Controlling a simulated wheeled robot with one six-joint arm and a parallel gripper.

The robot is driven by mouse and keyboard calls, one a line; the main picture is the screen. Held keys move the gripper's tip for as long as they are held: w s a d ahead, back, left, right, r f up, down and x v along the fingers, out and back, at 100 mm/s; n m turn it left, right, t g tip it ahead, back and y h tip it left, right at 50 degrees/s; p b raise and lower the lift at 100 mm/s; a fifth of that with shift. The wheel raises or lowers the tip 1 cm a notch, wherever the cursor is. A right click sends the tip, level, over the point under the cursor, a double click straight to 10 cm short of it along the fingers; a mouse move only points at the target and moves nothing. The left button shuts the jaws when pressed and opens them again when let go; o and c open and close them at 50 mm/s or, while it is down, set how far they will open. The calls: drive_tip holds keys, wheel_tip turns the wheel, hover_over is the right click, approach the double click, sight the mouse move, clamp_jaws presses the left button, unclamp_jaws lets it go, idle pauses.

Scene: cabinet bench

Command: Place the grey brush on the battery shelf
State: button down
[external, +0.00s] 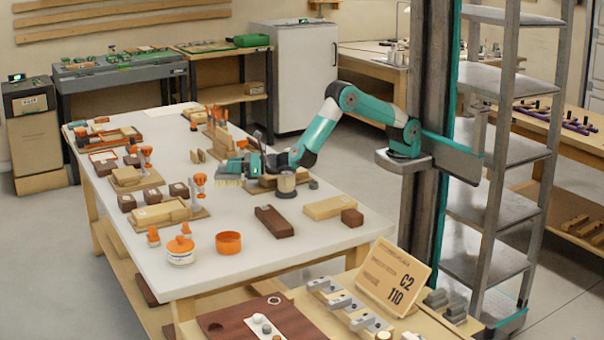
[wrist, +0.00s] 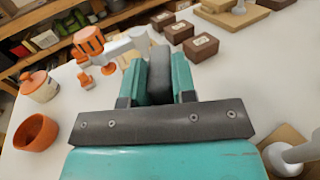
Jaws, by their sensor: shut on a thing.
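My gripper (external: 243,167) is above the white table, at the end of the teal and white arm. In the wrist view its two teal fingers are shut on the grey brush (wrist: 159,72), whose dark grey body shows between them. In the external view the brush (external: 228,182) shows pale bristles pointing down, above the table top; the gap beneath it is hard to judge. I cannot tell for certain which surface is the battery shelf. A wooden shelf (wrist: 60,52) with several small boxes, some green, shows at the upper left of the wrist view.
The white table (external: 330,245) holds wooden blocks, brown boxes (external: 152,196), an orange-lidded jar (external: 180,250) and an orange bowl (external: 229,242). A tall metal rack (external: 500,200) stands at the right.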

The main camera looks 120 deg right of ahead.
wheel_tip(320, 180, up, 12)
drive_tip(key=p, duration=0.1)
drive_tip(key=s+a+n+t+y+p, duration=0.1)
drive_tip(key=s+a+n+y+p, duration=0.3)
drive_tip(key=a, duration=1.2)
drive_tip(key=s+a+n+t+y+p, duration=0.15)
drive_tip(key=s+a+y, duration=0.4)
drive_tip(key=a, duration=1.05)
drive_tip(key=s+a+r+n+g+y+p, duration=0.15)
drive_tip(key=s+a+n+y, duration=0.3)
drive_tip(key=s+a, duration=0.7)
drive_tip(key=s+a+f+n+g+y+p, duration=0.1)
drive_tip(key=s+a+n+g+y+p, duration=0.2)
drive_tip(key=s+a+y, duration=0.75)
drive_tip(key=s+a+f+m+t+h+b, duration=0.1)
drive_tip(key=f+h+b, duration=0.2)
drive_tip(key=f+b, duration=0.8)
drive_tip(key=s+a+f+m+t+h+b, duration=0.1)
drive_tip(key=a+f+h+b, duration=0.1)
drive_tip(key=f+b, duration=1)
drive_tip(key=a+f+h+b, duration=0.1)
drive_tip(key=f+h+b, duration=0.3)
drive_tip(key=f+b, duration=0.8)
drive_tip(key=shift+s+a+f+m+t+b, duration=0.25)
drive_tip(key=shift+s+a+m+t+b, duration=0.15)
drive_tip(key=shift+b, duration=0.1)
drive_tip(key=shift+f, duration=0.5)
